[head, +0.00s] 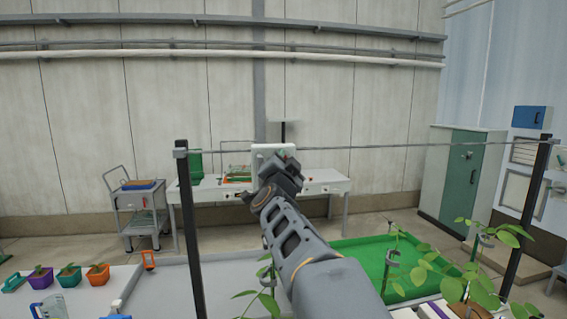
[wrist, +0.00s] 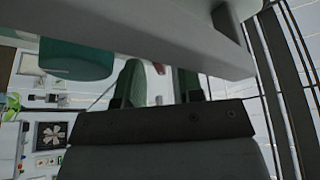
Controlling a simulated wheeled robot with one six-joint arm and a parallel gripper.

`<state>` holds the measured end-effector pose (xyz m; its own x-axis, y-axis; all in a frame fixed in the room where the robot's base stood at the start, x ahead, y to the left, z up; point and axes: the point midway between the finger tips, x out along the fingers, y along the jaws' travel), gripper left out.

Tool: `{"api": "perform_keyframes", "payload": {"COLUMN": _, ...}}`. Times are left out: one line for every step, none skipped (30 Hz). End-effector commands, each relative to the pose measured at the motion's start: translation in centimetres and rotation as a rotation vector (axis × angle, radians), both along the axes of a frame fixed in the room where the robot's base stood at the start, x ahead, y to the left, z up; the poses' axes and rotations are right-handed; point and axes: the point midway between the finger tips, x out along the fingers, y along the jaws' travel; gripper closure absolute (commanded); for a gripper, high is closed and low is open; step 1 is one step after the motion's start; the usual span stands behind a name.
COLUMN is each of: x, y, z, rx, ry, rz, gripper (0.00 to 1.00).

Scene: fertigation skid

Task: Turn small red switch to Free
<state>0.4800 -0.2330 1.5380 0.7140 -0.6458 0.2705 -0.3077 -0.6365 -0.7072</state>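I cannot make out a small red switch clearly in either view, and no Free marking is readable. My gripper (head: 279,167) is at the end of my raised arm, in front of a white panel (head: 272,149) in the head view. It hides part of that panel. In the wrist view the two fingers of my gripper (wrist: 159,85) stand apart with a gap between them. A small reddish patch (wrist: 160,68) shows beyond the gap; it is too small to identify. Nothing is visibly held.
A pale bar (wrist: 150,40) crosses close in the wrist view, with a green rounded object (wrist: 75,58) beside it. A white workbench (head: 325,182), a grey cart (head: 143,210) and a green-doored cabinet (head: 460,182) stand behind. Plants on dark posts (head: 523,225) are at right.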

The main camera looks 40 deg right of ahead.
Motion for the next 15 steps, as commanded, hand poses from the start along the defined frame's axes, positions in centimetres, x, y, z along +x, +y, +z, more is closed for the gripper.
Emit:
{"api": "perform_keyframes", "payload": {"x": -0.01, "y": 0.01, "z": 0.00, "rx": 0.000, "ry": 0.000, "rz": 0.000, "gripper": 0.66}}
{"api": "perform_keyframes", "payload": {"x": 0.00, "y": 0.01, "z": 0.00, "rx": 0.000, "ry": 0.000, "rz": 0.000, "gripper": 0.66}}
{"api": "perform_keyframes", "payload": {"x": -0.01, "y": 0.02, "z": 0.00, "rx": 0.000, "ry": 0.000, "rz": 0.000, "gripper": 0.68}}
{"api": "perform_keyframes", "payload": {"x": -0.01, "y": 0.02, "z": 0.00, "rx": 0.000, "ry": 0.000, "rz": 0.000, "gripper": 0.71}}
{"api": "perform_keyframes", "payload": {"x": -0.01, "y": 0.02, "z": 0.00, "rx": 0.000, "ry": 0.000, "rz": 0.000, "gripper": 0.74}}
{"api": "perform_keyframes", "payload": {"x": -0.02, "y": 0.03, "z": 0.00, "rx": 0.000, "ry": 0.000, "rz": 0.000, "gripper": 0.78}}
{"api": "perform_keyframes", "payload": {"x": -0.02, "y": 0.03, "z": 0.01, "rx": 0.000, "ry": 0.000, "rz": 0.000, "gripper": 0.81}}
{"api": "perform_keyframes", "payload": {"x": -0.02, "y": 0.03, "z": 0.01, "rx": 0.000, "ry": 0.000, "rz": 0.000, "gripper": 0.84}}
{"api": "perform_keyframes", "payload": {"x": -0.02, "y": 0.03, "z": 0.01, "rx": 0.000, "ry": 0.000, "rz": 0.000, "gripper": 0.88}}
{"api": "perform_keyframes", "payload": {"x": -0.02, "y": 0.03, "z": 0.01, "rx": 0.000, "ry": 0.000, "rz": 0.000, "gripper": 0.90}}
{"api": "perform_keyframes", "payload": {"x": -0.02, "y": 0.03, "z": 0.01, "rx": 0.000, "ry": 0.000, "rz": 0.000, "gripper": 0.93}}
{"api": "perform_keyframes", "payload": {"x": -0.02, "y": 0.04, "z": 0.00, "rx": 0.000, "ry": 0.000, "rz": 0.000, "gripper": 0.97}}
{"api": "perform_keyframes", "payload": {"x": -0.02, "y": 0.04, "z": 0.00, "rx": 0.000, "ry": 0.000, "rz": 0.000, "gripper": 1.00}}
{"api": "perform_keyframes", "payload": {"x": -0.02, "y": 0.04, "z": 0.00, "rx": 0.000, "ry": 0.000, "rz": 0.000, "gripper": 1.00}}
{"api": "perform_keyframes", "payload": {"x": -0.01, "y": 0.04, "z": -0.02, "rx": -0.001, "ry": 0.000, "rz": 0.000, "gripper": 1.00}}
